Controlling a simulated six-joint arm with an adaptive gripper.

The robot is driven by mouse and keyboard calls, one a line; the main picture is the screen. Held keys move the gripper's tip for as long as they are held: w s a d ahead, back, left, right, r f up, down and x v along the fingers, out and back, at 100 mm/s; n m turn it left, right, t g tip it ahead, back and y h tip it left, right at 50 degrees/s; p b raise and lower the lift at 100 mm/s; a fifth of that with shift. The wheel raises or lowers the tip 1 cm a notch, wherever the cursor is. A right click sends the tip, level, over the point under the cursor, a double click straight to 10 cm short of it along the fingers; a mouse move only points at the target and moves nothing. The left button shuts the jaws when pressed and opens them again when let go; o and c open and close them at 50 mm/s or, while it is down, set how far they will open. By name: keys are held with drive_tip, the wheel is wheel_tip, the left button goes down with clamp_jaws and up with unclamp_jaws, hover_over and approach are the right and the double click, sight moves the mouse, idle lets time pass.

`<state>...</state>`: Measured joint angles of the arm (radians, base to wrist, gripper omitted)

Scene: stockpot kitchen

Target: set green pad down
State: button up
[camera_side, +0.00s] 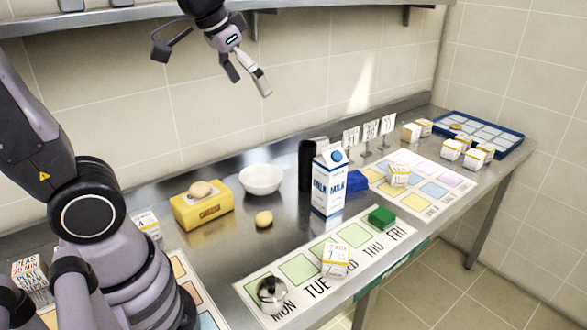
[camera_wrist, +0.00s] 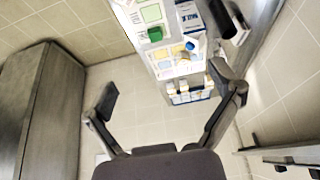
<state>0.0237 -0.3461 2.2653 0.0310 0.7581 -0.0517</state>
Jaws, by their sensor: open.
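The green pad (camera_side: 382,217), a small thick block, rests on the day mat (camera_side: 249,284) at its FRI end. It also shows in the wrist view (camera_wrist: 155,34), near the top. My gripper (camera_side: 250,82) is open and empty, high above the steel counter near the back wall. It is well apart from the pad, up and to the left of it in the side view. In the wrist view my gripper (camera_wrist: 166,92) has its fingers spread wide with nothing between them.
A milk carton (camera_side: 327,180) and a black cylinder (camera_side: 306,165) stand behind the mat. A white bowl (camera_side: 262,179), a yellow box (camera_side: 202,206) and a blue block (camera_side: 352,181) are nearby. A blue tray (camera_side: 508,145) and several small cartons sit at the right. A shelf (camera_side: 150,12) runs overhead.

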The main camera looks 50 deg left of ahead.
drive_tip(key=s+f, duration=0.1)
drive_tip(key=s, duration=1)
drive_tip(key=shift+s+f, duration=0.3)
drive_tip(key=shift+s, duration=0.1)
